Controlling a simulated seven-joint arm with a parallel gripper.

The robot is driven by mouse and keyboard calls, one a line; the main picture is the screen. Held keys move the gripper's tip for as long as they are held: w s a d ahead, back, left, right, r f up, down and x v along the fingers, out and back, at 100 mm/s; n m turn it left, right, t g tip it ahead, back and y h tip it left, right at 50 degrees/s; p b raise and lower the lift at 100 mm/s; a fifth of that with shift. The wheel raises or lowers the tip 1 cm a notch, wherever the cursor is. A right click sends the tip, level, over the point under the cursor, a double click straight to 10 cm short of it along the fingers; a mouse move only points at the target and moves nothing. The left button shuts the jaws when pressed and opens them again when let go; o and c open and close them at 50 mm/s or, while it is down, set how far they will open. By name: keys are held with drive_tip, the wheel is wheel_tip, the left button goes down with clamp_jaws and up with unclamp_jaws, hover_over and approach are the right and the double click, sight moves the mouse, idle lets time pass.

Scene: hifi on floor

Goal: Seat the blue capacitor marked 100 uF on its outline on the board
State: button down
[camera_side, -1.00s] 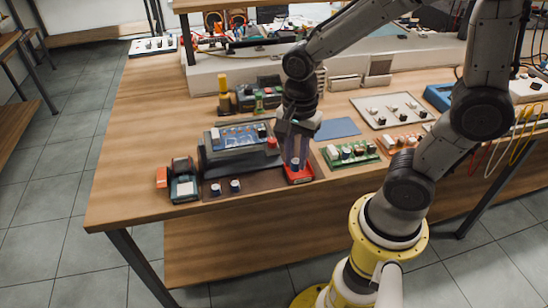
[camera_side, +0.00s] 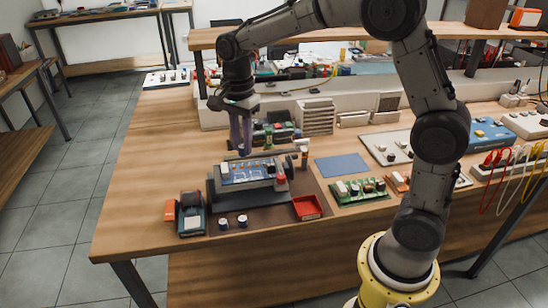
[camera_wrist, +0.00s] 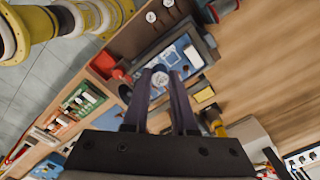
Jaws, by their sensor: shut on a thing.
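My gripper (camera_side: 242,150) points down at the back edge of the board, its fingers closed on a small round capacitor. In the wrist view the capacitor's pale round top (camera_wrist: 160,79) shows between the fingertips; its marking is not legible and its side is mostly hidden. The blue board (camera_side: 246,172) sits in a dark grey holder (camera_side: 265,184); it also shows in the wrist view (camera_wrist: 184,56). The capacitor looks above the board, but I cannot tell the gap. The outline is not discernible. The red tray (camera_side: 307,207) right of the holder looks empty.
A dark and orange device (camera_side: 190,213) stands to the left. A green board (camera_side: 360,190) and a blue mat (camera_side: 341,165) lie to the right. Bare table is free at the left.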

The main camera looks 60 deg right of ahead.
drive_tip(key=w+f, duration=0.1)
drive_tip(key=w+d+f, duration=0.1)
drive_tip(key=f, duration=0.1)
drive_tip(key=shift+w+f, duration=0.15)
drive_tip(key=shift+w, duration=0.15)
drive_tip(key=shift+f, duration=2.45)
drive_tip(key=shift+f, duration=0.2)
drive_tip(key=shift+c, duration=1.8)
unclamp_jaws()
drive_tip(key=shift+w+r, duration=0.1)
drive_tip(key=shift+r, duration=0.05)
